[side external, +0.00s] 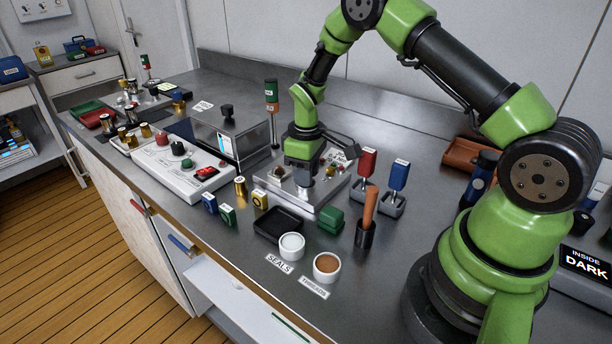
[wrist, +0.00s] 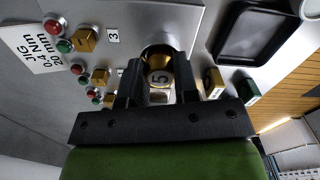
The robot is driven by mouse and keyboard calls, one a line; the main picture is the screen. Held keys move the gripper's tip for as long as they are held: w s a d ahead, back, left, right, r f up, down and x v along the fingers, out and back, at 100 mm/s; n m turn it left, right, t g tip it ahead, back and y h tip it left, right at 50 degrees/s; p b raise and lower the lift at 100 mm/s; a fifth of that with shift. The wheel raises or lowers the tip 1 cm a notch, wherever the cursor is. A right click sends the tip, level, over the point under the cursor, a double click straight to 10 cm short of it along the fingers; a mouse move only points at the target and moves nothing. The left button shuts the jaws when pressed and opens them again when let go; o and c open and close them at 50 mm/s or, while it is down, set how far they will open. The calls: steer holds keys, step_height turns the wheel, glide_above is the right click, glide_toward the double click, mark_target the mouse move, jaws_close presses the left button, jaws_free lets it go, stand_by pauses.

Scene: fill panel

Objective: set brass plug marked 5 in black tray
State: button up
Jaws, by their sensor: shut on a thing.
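The brass plug marked 5 (wrist: 160,77) is between the jaws of my gripper in the wrist view, its numbered end facing the camera. My gripper (wrist: 159,88) is shut on it, just at a round grey-rimmed fitting (wrist: 158,49) on the metal panel. I cannot tell whether the plug is seated in that fitting or clear of it. In the side view my gripper (side external: 304,184) is low over the panel (side external: 283,196), and the plug is not clearly visible. The black tray (side external: 263,228) lies in front of the panel, empty; it also shows in the wrist view (wrist: 220,38).
White SEALS cup (side external: 291,246) and a second cup (side external: 326,267) stand in front of the tray. A green block (side external: 330,219) is at its right. Yellow (side external: 260,200), green (side external: 228,215) and blue (side external: 209,203) blocks are to its left. Red and blue-topped tools stand right of the panel.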

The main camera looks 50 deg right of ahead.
steer(key=r, duration=0.8)
steer(key=shift+a+r, duration=0.2)
steer(key=shift+r, duration=0.2)
steer(key=s+a+f+n, duration=0.15)
steer(key=a+n, duration=0.25)
steer(key=a, duration=0.6)
steer(key=shift+n, duration=0.3)
step_height(320, 180, down, 8)
steer(key=shift+s+a+f, duration=0.1)
steer(key=shift+f, duration=0.45)
steer(key=o, duration=1)
steer(key=shift+f, duration=0.15)
